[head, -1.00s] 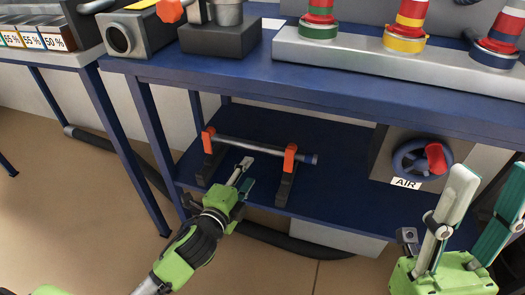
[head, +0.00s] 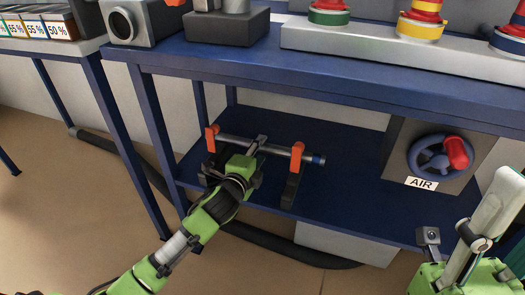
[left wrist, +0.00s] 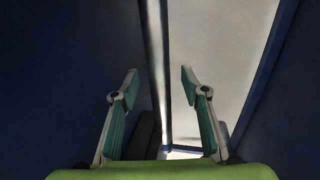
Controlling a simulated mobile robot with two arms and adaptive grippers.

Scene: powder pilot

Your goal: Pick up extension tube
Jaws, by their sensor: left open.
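The extension tube (head: 275,147) is a thin grey tube with a blue right end. It lies across two dark stands with orange tops on the lower blue shelf. My left gripper (head: 257,144) is open at the tube's middle, reaching in from the front. In the left wrist view its two fingers (left wrist: 158,80) stand apart. A narrow grey bar runs between and beyond them; I cannot tell if it is the tube, or if the fingers touch it. My right gripper (head: 503,205), partly cut off at the lower right, looks open and empty.
The left orange-topped stand (head: 212,138) and the right one (head: 295,158) flank my left gripper closely. The blue upper table (head: 300,65) overhangs the shelf. A grey box with a valve wheel (head: 432,158) and an AIR label (head: 422,183) is at right.

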